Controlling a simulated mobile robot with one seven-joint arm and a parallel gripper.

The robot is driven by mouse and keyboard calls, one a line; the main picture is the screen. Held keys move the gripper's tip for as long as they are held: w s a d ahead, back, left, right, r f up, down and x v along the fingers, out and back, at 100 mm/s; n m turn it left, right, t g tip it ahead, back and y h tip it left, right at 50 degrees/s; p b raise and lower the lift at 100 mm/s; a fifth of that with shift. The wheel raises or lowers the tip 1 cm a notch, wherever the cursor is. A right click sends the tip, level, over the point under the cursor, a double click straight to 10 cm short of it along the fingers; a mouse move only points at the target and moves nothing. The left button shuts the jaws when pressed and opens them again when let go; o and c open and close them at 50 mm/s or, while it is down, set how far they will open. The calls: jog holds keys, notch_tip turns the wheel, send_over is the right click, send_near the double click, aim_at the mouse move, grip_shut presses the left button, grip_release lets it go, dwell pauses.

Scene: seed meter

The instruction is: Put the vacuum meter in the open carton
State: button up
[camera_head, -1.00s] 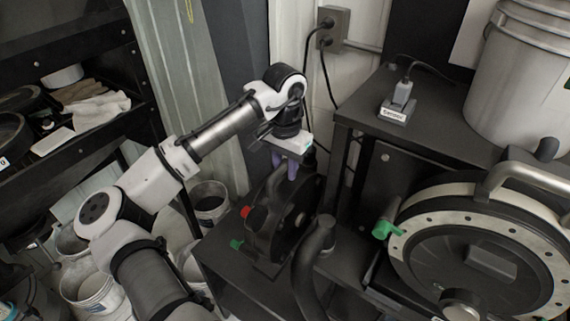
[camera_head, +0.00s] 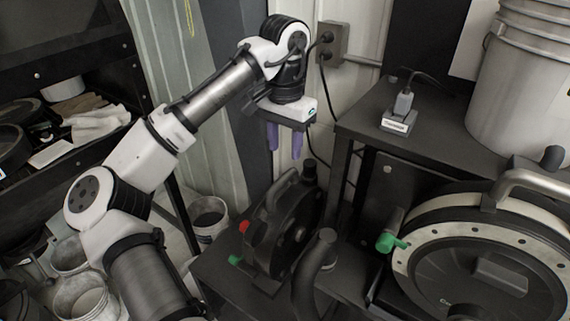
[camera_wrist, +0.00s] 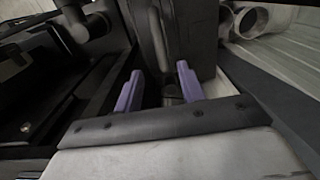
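A black round meter with a handle, a red knob and a green tab (camera_head: 285,225) stands upright on the low dark bench in the head view. A larger round meter (camera_head: 480,262) with a pale dotted ring and a green knob lies at the right; I cannot tell which is called the vacuum meter. My gripper (camera_head: 284,143) points down above the smaller meter, clear of it. Its two purple fingers are apart with nothing held; they also show in the wrist view (camera_wrist: 160,88), above dark parts. I cannot make out an open carton.
A dark bench (camera_head: 365,112) with a small plugged-in device (camera_head: 400,118) and a large white bucket (camera_head: 520,75) stands at the right. Shelves (camera_head: 60,85) with cloths are at the left. Several white buckets (camera_head: 209,217) stand on the floor below my arm.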

jog(key=shift+r, duration=1.05)
